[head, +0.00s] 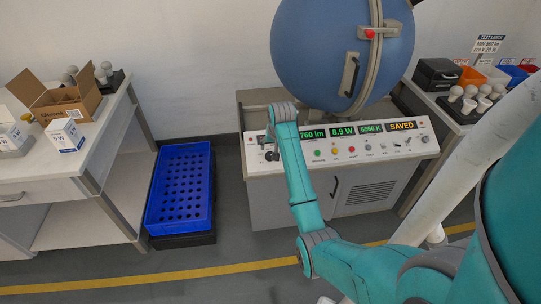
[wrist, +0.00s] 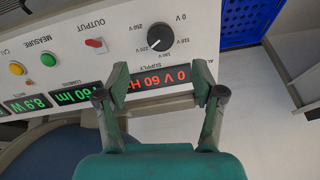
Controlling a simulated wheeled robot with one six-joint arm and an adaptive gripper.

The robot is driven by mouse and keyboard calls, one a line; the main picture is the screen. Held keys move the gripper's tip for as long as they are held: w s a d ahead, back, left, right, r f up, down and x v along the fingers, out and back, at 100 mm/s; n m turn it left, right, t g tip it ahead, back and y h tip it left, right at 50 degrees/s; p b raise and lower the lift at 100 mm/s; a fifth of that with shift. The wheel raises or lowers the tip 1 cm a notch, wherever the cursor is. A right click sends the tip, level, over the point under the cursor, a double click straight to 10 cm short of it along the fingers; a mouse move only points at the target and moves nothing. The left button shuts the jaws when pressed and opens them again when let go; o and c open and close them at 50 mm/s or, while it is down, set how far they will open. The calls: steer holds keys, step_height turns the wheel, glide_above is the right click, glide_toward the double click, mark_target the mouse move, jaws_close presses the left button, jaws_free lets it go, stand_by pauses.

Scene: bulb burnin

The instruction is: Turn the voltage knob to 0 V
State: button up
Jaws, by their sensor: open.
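The black voltage knob (wrist: 160,37) shows in the wrist view on the white control panel (wrist: 120,40), which appears upside down. Volt markings ring it, with 0 V at its upper right. In the head view my gripper (head: 270,146) is at the panel's left end, hiding the knob.
A red switch (wrist: 96,44) sits beside the knob, with yellow and green buttons further left. The blue sphere (head: 335,55) stands behind the panel. A blue crate (head: 150,215) is on the floor to the left. Side tables hold bulbs and boxes.

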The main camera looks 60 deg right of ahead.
mark_target(270, 156)
steer(key=x, duration=0.9)
steer(key=c, duration=1.1)
steer(key=shift+c, duration=0.2)
